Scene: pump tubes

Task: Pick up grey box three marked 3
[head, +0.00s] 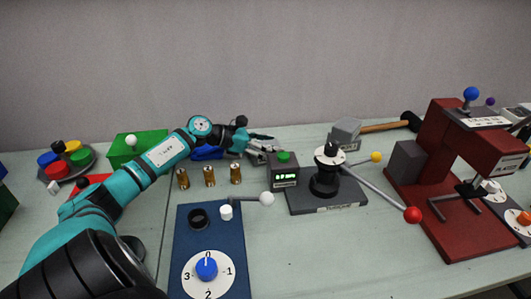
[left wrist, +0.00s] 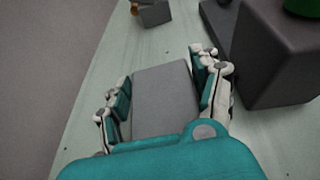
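My left gripper (head: 262,147) reaches behind the small box with a green button and a lit display. In the left wrist view the left gripper (left wrist: 163,80) has one finger on each side of a plain grey box (left wrist: 163,95). The fingers are close along its sides; I cannot tell whether they press on it. No number shows on this box in that view. In the head view the box is mostly hidden by the gripper and the display box. My right gripper is not in view.
The display box (head: 284,180) stands close in front of the gripper. Brass cylinders (head: 209,176) stand nearby at left, with a blue dial panel (head: 232,260) in front. A black lever stand (head: 325,180), a grey block (head: 346,130) and a red press (head: 440,190) are to the right.

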